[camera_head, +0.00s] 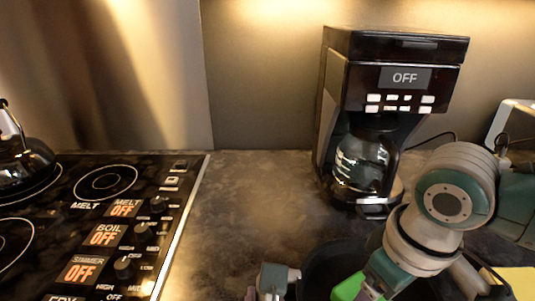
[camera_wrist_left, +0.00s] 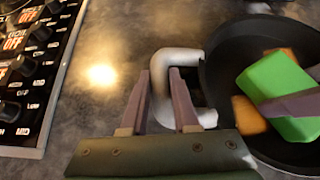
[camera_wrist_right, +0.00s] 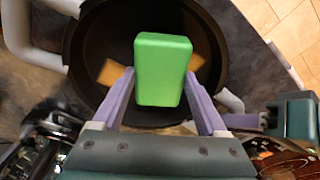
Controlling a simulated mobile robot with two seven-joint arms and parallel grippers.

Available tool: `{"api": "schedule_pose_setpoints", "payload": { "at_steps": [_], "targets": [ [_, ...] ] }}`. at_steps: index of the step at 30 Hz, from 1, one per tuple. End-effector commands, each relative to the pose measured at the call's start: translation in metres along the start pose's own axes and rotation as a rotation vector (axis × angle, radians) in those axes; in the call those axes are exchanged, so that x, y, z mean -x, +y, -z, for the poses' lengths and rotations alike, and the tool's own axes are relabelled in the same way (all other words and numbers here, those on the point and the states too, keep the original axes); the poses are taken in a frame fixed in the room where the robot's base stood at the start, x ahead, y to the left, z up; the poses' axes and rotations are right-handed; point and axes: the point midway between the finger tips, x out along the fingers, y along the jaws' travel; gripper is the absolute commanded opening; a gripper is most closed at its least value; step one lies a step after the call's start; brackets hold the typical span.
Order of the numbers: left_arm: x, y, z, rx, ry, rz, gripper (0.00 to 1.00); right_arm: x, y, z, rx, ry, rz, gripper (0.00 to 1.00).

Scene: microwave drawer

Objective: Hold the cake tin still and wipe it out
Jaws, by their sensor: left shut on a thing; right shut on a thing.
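The cake tin (camera_wrist_left: 235,50) is black and round with pale grey handles, on the counter. It shows partly at the bottom of the head view (camera_head: 320,265) and below my right gripper (camera_wrist_right: 90,40). My left gripper (camera_wrist_left: 168,92) is shut on the tin's left handle (camera_wrist_left: 178,58). My right gripper (camera_wrist_right: 160,80) is shut on a green sponge (camera_wrist_right: 163,60) over the inside of the tin. Orange-brown patches (camera_wrist_right: 112,72) show on the tin's inside on both sides of the sponge. I cannot tell whether the sponge touches the bottom.
A coffee maker (camera_head: 400,65) with a glass jug stands behind the tin. A stove (camera_head: 75,225) with knobs and a kettle (camera_head: 22,160) is on the left. The counter (camera_head: 245,200) between stove and coffee maker is clear. A yellow thing (camera_head: 518,282) lies at lower right.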

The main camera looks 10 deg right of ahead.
Motion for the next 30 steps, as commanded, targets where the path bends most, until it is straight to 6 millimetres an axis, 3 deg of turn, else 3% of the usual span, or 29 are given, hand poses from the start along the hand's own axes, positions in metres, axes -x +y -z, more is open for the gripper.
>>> {"api": "schedule_pose_setpoints", "payload": {
  "at_steps": [23,30],
  "targets": [
    [0.000,0.001,0.001,0.000,0.002,-0.002,0.00,-0.010,-0.001,-0.001,0.001,0.000,0.001,0.00],
    [0.000,0.001,0.001,0.000,0.002,-0.001,0.00,-0.011,-0.012,0.005,0.001,0.002,0.003,0.00]
  ]
}}
